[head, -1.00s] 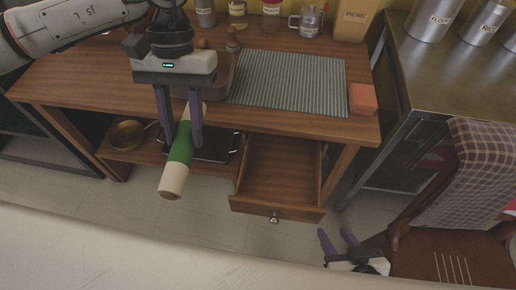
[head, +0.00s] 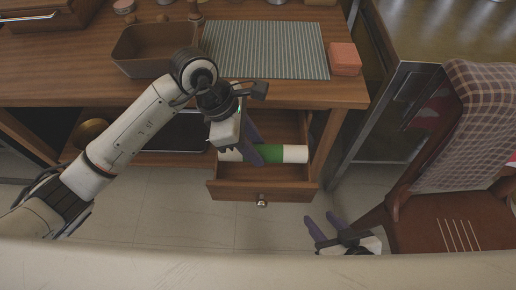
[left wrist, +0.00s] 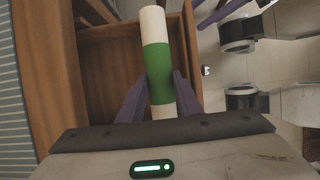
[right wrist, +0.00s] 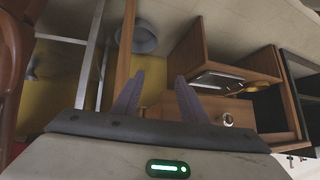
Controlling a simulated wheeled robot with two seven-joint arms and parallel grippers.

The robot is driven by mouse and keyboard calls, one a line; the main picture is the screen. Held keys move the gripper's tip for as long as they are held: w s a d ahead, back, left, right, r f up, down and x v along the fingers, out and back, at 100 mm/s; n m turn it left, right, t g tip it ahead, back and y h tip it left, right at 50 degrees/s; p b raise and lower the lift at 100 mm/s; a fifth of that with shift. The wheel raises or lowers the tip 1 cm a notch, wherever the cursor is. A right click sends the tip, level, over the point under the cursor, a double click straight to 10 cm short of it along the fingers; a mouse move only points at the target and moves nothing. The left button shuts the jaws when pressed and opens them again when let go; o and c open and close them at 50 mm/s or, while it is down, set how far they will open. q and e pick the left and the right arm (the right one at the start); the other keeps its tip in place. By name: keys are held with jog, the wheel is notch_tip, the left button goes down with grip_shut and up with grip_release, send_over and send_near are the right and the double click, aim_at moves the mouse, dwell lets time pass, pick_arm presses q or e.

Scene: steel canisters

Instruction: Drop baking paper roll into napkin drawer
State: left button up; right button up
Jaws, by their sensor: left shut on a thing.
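The baking paper roll (head: 294,153) is white with a green band in the middle. My left gripper (head: 255,158) is shut on its green band. The roll lies level across the open napkin drawer (head: 262,188) in the head view; whether it touches the drawer floor I cannot tell. In the left wrist view the roll (left wrist: 157,60) is between the two fingers (left wrist: 157,95), with the wooden drawer (left wrist: 110,60) behind it. My right gripper (head: 325,224) is open and empty, low beside the chair. Its spread fingers also show in the right wrist view (right wrist: 158,97).
The wooden table (head: 100,88) holds a brown bin (head: 130,60), a striped mat (head: 268,50) and an orange block (head: 345,58). A chair (head: 440,190) with a checked cloth stands right. Floor in front of the drawer is clear.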

pick_arm(q)
send_over(256, 174)
notch_tip(256, 174, down, 7)
jog(key=shift+r+b, duration=0.15)
jog(key=shift+b, duration=0.3)
pick_arm(e)
jog(key=shift+a, duration=0.15)
jog(key=shift+f, duration=0.15)
pick_arm(q)
jog(key=shift+a+f+b, duration=0.1)
jog(key=shift+f+b, duration=0.45)
pick_arm(e)
jog(key=shift+s+a+f, duration=0.1)
jog(key=shift+f, duration=0.3)
pick_arm(q)
jog(key=o, duration=1.1)
pick_arm(e)
jog(key=shift+r, duration=0.2)
